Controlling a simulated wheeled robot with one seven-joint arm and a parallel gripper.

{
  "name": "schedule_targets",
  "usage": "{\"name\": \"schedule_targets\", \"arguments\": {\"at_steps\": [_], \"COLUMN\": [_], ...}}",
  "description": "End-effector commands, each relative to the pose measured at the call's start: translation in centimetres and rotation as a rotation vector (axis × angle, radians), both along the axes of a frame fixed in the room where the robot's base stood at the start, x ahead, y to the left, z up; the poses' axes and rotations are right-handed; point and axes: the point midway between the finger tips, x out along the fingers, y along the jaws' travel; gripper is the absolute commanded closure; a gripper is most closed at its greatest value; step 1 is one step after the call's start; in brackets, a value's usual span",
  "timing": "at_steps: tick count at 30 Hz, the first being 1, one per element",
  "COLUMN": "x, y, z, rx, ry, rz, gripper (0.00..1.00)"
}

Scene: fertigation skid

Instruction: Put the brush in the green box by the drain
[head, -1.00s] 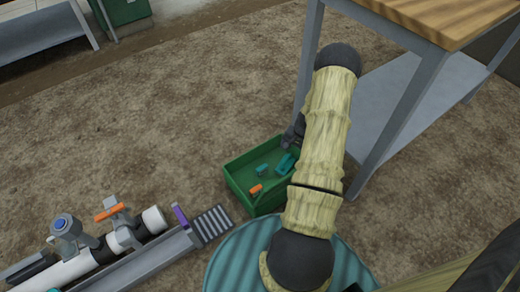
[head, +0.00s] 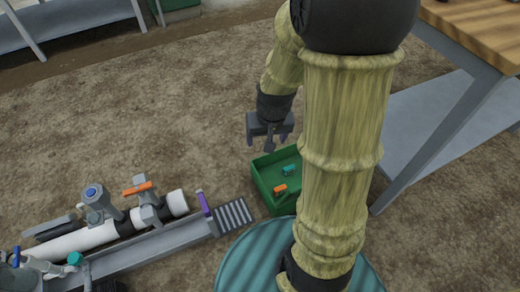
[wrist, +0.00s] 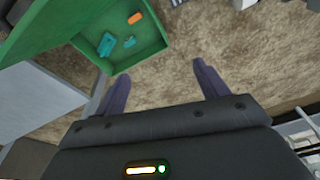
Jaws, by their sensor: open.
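The green box (head: 262,187) stands on the ground beside the drain grate (head: 234,214); my arm hides its right part in the head view. In the wrist view the box (wrist: 152,60) is at upper left. Inside it lie a larger teal piece (wrist: 106,44), a small teal piece (wrist: 130,41) and an orange piece (wrist: 135,18). The larger teal piece may be the brush, but its shape is too small to be sure. My gripper (head: 268,138) is open and empty above and behind the box. Its fingers (wrist: 160,72) are apart with bare ground between them.
A wooden-topped table (head: 455,35) with a grey lower shelf (head: 425,125) stands at right. A pipe run with valves (head: 80,240) and a purple end piece (head: 204,203) lies at lower left. A grey bench (head: 75,20) is at the back left. The brown ground between is clear.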

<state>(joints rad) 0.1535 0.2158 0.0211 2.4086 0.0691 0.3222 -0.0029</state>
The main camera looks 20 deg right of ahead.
Motion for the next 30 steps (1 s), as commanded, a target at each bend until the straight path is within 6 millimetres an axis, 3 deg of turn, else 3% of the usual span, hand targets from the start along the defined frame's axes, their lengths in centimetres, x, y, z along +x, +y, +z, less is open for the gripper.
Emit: {"name": "schedule_targets", "arguments": {"at_steps": [3, 9, 20, 25, 30], "x": [-3.0, -5.7, -5.7, -5.7, -5.7], "y": [2.6, 4.1, 4.1, 4.1, 4.1], "z": [2.0, 3.1, 3.4, 5.9, 10.2], "rx": [-0.024, -0.042, -0.042, -0.042, -0.042], "ry": [-0.022, -0.034, -0.034, -0.034, -0.034], "rz": [0.107, 0.190, 0.191, 0.190, 0.190], "gripper": [0.27, 0.27, 0.27, 0.27, 0.27]}}
